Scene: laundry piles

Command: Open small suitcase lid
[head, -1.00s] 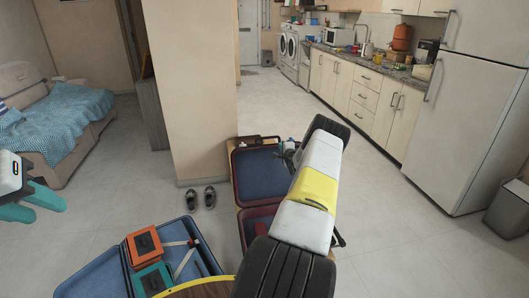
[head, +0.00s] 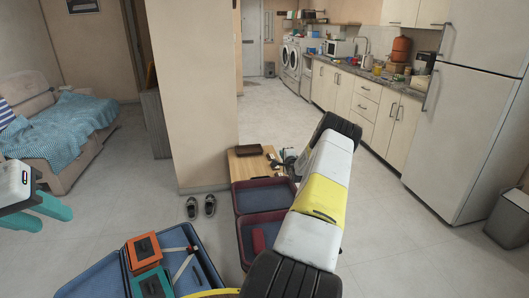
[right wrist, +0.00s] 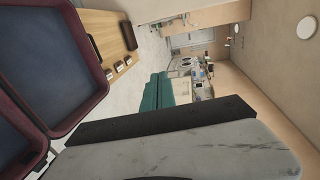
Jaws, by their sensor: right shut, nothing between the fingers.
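The small suitcase has maroon edges and blue lining. In the head view its lid (head: 262,198) is open, tipped back away from its base (head: 262,232), and both insides show. Its open insides also show at the left of the right wrist view (right wrist: 62,70). My right gripper (right wrist: 157,100) is shut and empty, with teal fingers, beyond the suitcase and apart from the lid. In the head view my right arm hides most of it and the suitcase's right side. My left gripper (head: 42,214) is at the far left edge, fingers spread, empty, far from the suitcase.
A wooden table (head: 245,166) with a dark tray (head: 248,150) stands behind the lid. A larger blue suitcase (head: 95,277) lies open at lower left, holding an orange box (head: 143,252) and a teal box (head: 152,284). Shoes (head: 201,207) stand by the pillar.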

